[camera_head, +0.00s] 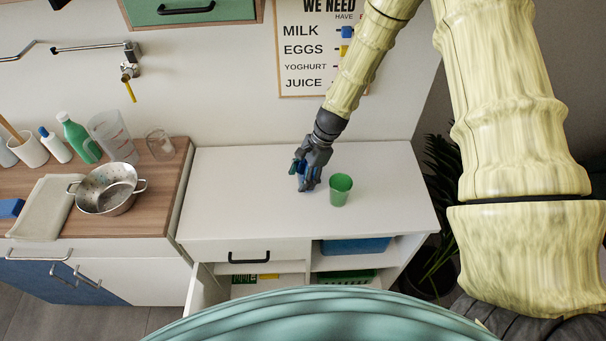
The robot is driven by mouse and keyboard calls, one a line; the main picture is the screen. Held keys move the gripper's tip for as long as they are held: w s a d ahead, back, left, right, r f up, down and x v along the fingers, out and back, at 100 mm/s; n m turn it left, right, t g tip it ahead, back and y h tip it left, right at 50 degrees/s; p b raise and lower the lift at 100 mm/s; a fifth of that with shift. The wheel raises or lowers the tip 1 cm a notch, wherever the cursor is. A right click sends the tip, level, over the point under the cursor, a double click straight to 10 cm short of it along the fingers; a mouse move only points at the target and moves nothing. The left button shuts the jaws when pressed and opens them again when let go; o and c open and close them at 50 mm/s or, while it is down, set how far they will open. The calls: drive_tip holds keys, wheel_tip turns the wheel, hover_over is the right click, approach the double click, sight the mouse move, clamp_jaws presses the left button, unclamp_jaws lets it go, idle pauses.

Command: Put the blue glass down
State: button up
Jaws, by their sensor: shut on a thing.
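My gripper (308,176) is at the end of the pale yellow arm, low over the white cabinet top (240,190). It is shut on the blue glass (301,170), of which only a small dark blue part shows at the left of the fingers. The fingers hide most of the glass. I cannot tell whether its base touches the cabinet top. A green glass (340,190) stands upright on the same top, just right of my gripper and close to it.
The wooden counter (165,185) at left holds a metal colander (107,188), a green bottle (80,138), a clear jug (112,136) and a small glass jar (160,145). The white top is clear left and right of the glasses. A drawer (205,290) below stands open.

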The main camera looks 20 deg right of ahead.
idle(0.3)
drive_tip(key=o, duration=0.7)
drive_tip(key=shift+f, duration=0.1)
drive_tip(key=o, duration=0.5)
drive_tip(key=shift+c, duration=0.2)
